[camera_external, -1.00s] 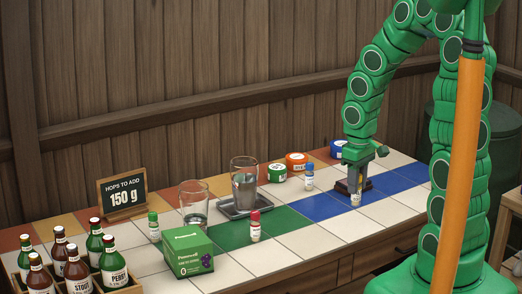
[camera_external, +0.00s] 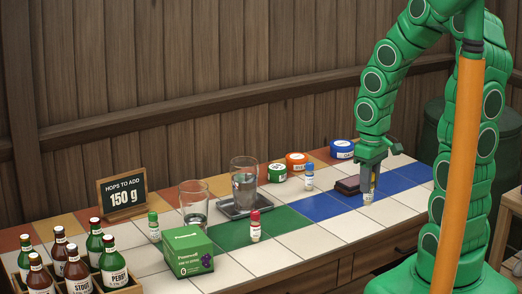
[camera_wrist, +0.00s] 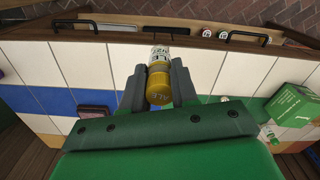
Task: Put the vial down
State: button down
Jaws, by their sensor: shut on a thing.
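My gripper (camera_external: 368,188) is shut on a small vial (camera_external: 368,198) with a white label. In the wrist view the vial (camera_wrist: 159,78) has a yellow cap marked "ALE" and sits upright between the two fingers. It is over the white front row of tiles, near the blue tiles. I cannot tell whether its base touches the counter. Three other vials stand on the counter: a blue-capped vial (camera_external: 309,177), a red-capped vial (camera_external: 255,226) and a green-capped vial (camera_external: 154,228).
A dark block (camera_external: 346,186) lies just left of my gripper. A tray (camera_external: 229,212) holds a glass (camera_external: 244,185). Another glass (camera_external: 194,207) and a green box (camera_external: 188,252) stand further left. Several round tins, including a blue one (camera_external: 342,149), line the back. White tiles at the front right are clear.

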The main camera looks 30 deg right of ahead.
jog(key=w+a+r, duration=0.3)
jog(key=w+a, duration=0.3)
jog(key=a, duration=0.1)
jog(key=a+r+n, duration=0.1)
jog(key=a+r, duration=0.2)
jog(key=a, duration=1.1)
jog(key=a+r+n, duration=0.2)
jog(key=a+r, duration=0.1)
jog(key=a, duration=1.1)
send_near(190, 234)
jog(key=shift+f, duration=1.3)
jog(key=shift+w, duration=0.1)
jog(key=c, duration=0.9)
grip_release()
jog(key=shift+f, duration=0.15)
jog(key=shift+o, duration=0.2)
